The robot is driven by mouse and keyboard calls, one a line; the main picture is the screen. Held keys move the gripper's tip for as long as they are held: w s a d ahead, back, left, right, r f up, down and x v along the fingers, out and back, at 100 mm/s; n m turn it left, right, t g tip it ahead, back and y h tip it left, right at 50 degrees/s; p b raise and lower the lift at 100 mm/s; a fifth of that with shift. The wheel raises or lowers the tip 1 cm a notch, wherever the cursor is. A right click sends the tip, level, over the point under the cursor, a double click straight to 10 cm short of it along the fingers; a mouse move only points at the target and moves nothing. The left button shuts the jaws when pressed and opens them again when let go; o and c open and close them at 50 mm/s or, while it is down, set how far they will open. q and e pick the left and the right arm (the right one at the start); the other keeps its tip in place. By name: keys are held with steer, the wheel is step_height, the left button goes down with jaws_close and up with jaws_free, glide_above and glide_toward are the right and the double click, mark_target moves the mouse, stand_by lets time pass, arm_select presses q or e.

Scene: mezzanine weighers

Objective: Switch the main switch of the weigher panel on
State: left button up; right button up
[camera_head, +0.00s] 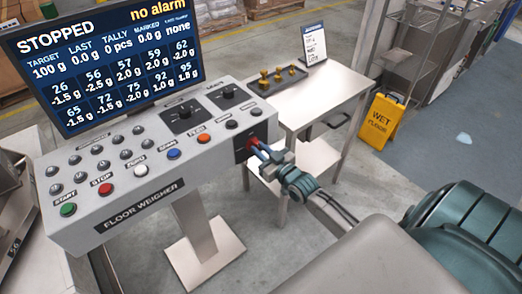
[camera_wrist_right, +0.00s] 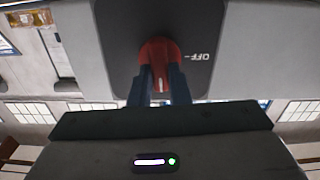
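The weigher panel (camera_head: 160,165) is a light grey sloped console with rows of knobs and coloured buttons. The main switch is a red rotary handle on a dark plate at the panel's right end; a little red shows in the head view (camera_head: 251,142). In the right wrist view the red handle (camera_wrist_right: 159,52) has a white mark, and OFF is printed upside down to its right. My right gripper (camera_head: 259,149) is at the switch. Its two blue fingers (camera_wrist_right: 162,82) close on the handle from both sides. My left gripper is out of view.
The screen (camera_head: 105,65) above the panel reads STOPPED and no alarm. A metal table (camera_head: 318,98) to the right bears a dark tray of brass weights (camera_head: 277,80) and a sign (camera_head: 314,43). A yellow wet-floor sign (camera_head: 382,119) stands farther right.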

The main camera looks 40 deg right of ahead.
steer(key=shift+m, duration=0.6)
jaws_close()
steer(key=o, duration=0.8)
jaws_free()
steer(key=shift+s, duration=0.1)
steer(key=shift+s+p, duration=0.2)
steer(key=shift+p, duration=0.15)
steer(key=s+p, duration=0.1)
steer(key=s, duration=0.2)
steer(key=s+p, duration=0.2)
steer(key=s, duration=0.1)
steer(key=s+d+p, duration=0.1)
steer(key=s, duration=0.3)
steer(key=shift+s, duration=0.1)
